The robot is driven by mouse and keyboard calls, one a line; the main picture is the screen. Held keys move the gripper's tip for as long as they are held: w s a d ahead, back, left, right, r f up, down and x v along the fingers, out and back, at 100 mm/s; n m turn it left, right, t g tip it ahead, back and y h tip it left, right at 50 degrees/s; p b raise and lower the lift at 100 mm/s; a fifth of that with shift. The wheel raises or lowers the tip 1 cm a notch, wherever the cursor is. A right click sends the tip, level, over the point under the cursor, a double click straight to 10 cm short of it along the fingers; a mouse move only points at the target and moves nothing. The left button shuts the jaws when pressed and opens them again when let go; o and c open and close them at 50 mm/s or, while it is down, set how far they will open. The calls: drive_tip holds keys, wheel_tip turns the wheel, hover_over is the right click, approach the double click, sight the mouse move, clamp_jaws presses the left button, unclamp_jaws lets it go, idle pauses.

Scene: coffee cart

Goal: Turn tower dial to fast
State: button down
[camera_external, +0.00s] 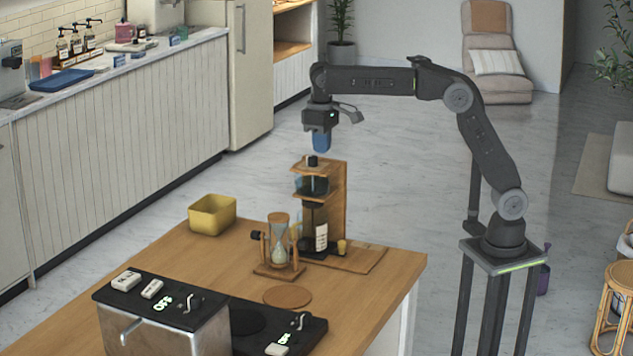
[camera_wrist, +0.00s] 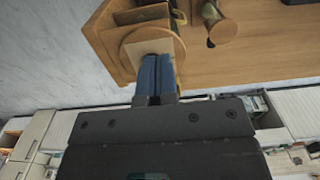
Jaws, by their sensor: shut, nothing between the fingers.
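The wooden drip tower (camera_external: 335,205) stands upright at the far end of the counter. It holds dark and clear vessels and a bottle with a white label (camera_external: 321,237). A small black knob-like part (camera_external: 312,161) sits at its top; I cannot tell whether this is the dial, and no speed marks are readable. My gripper (camera_external: 321,148) points down just above the tower's top, with its blue fingers shut and empty. In the wrist view the shut fingers (camera_wrist: 157,75) overlap the tower's round wooden part (camera_wrist: 137,45). Whether they touch it is unclear.
An hourglass in a wooden frame (camera_external: 279,245) stands just left of the tower. A yellow bin (camera_external: 212,215) is farther left. A black-topped machine (camera_external: 160,300) fills the front left. A round coaster (camera_external: 287,297) lies on the counter (camera_external: 380,290), whose front right is clear.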

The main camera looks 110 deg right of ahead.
drive_tip(key=shift+d+r, duration=0.15)
drive_tip(key=shift+r, duration=1.3)
